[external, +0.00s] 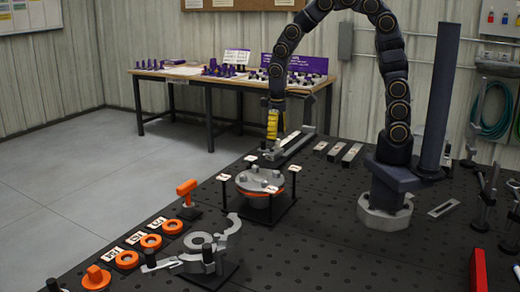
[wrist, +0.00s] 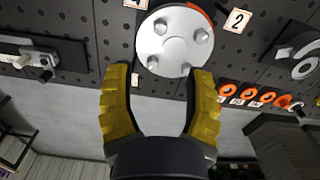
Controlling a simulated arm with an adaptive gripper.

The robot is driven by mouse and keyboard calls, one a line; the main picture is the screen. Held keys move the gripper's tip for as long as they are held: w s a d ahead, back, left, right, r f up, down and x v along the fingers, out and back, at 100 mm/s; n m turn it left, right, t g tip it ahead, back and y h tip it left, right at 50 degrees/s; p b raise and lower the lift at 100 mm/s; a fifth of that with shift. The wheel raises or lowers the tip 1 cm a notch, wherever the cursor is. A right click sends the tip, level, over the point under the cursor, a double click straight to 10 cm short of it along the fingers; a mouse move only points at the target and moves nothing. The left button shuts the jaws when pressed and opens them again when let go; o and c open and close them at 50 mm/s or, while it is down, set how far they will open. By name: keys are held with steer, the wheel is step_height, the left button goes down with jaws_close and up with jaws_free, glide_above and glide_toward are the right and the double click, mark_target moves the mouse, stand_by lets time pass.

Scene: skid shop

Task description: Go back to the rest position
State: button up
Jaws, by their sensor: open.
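My arm arches over the black perforated table (external: 330,235), and my gripper (external: 272,137) hangs near its far edge with yellow fingers pointing down. In the wrist view the two yellow fingers of my gripper (wrist: 160,72) are spread apart with nothing between them. A round grey flange with several bolts (external: 258,180) sits on a black stand with an orange part under it. The flange also shows beyond the fingertips in the wrist view (wrist: 174,46). My gripper appears apart from it.
A grey rail fixture (external: 287,148) lies close to my gripper. Numbered tags stand around the flange. Orange rings (external: 151,242), an orange-handled tool (external: 186,190) and a grey clamp-like fixture (external: 205,246) lie nearer the camera. A dark column (external: 437,95) stands at right.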

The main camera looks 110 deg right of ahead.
steer(key=s+a+r+n+g, duration=0.1)
steer(key=s+a+r+n, duration=0.3)
steer(key=s+a, duration=0.4)
steer(key=s+a+r+n, duration=0.3)
steer(key=s+a+r, duration=0.2)
steer(key=s+a, duration=0.3)
steer(key=shift+s+a+n+g, duration=0.15)
steer(key=shift+s+n+g, duration=0.2)
steer(key=shift+n+g, duration=0.05)
